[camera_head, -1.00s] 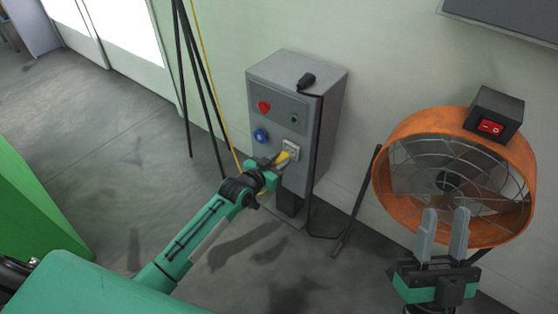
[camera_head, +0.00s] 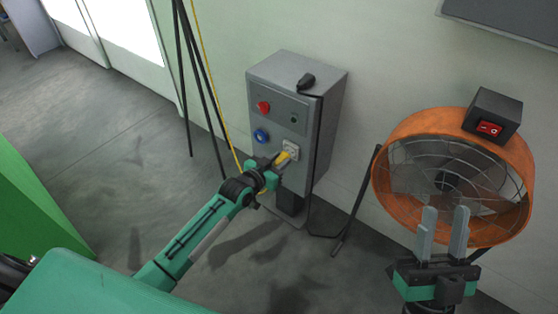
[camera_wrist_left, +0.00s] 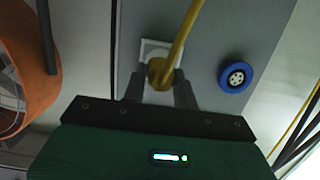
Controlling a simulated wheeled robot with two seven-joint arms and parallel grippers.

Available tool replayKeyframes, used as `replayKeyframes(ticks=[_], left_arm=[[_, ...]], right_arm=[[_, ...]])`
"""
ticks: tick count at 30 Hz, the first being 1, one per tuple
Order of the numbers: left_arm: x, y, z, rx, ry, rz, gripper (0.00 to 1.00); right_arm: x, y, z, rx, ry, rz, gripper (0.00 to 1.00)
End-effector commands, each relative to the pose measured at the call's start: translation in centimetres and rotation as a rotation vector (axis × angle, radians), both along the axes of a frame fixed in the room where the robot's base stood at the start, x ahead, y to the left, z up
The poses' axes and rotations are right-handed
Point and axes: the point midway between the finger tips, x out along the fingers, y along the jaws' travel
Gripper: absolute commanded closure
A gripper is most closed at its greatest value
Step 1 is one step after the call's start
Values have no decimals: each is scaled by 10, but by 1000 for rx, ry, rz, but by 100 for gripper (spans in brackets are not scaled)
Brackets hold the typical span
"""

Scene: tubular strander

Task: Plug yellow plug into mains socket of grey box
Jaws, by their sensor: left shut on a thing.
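The grey box (camera_head: 282,118) stands against the wall. Its white mains socket (camera_head: 291,148) is low on the front panel and partly covered in both views; it also shows in the left wrist view (camera_wrist_left: 150,47). My left gripper (camera_head: 280,161) is shut on the yellow plug (camera_head: 285,157), directly in front of the socket. In the left wrist view the plug (camera_wrist_left: 158,75) sits between the two fingers and overlaps the socket's lower part. I cannot tell whether its pins are inside. My right gripper (camera_head: 444,235) is open and empty, in front of the orange fan.
A blue round socket (camera_head: 261,136) and a red knob (camera_head: 264,107) are on the box front. A black plug (camera_head: 306,82) lies on top, its cable hanging down the side. The orange fan (camera_head: 400,140) carries a switch box (camera_head: 494,116). The yellow cable (camera_head: 213,95) runs past dark poles.

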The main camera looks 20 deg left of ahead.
Motion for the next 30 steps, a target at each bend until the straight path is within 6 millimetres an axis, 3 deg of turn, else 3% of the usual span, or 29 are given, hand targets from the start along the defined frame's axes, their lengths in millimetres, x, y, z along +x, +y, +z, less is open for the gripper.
replayKeyframes(ticks=[30], left_arm=[[8, -3, 0, 0, -1, 0, 94]], right_arm=[[0, 0, 4, 0, 0, 0, 64]])
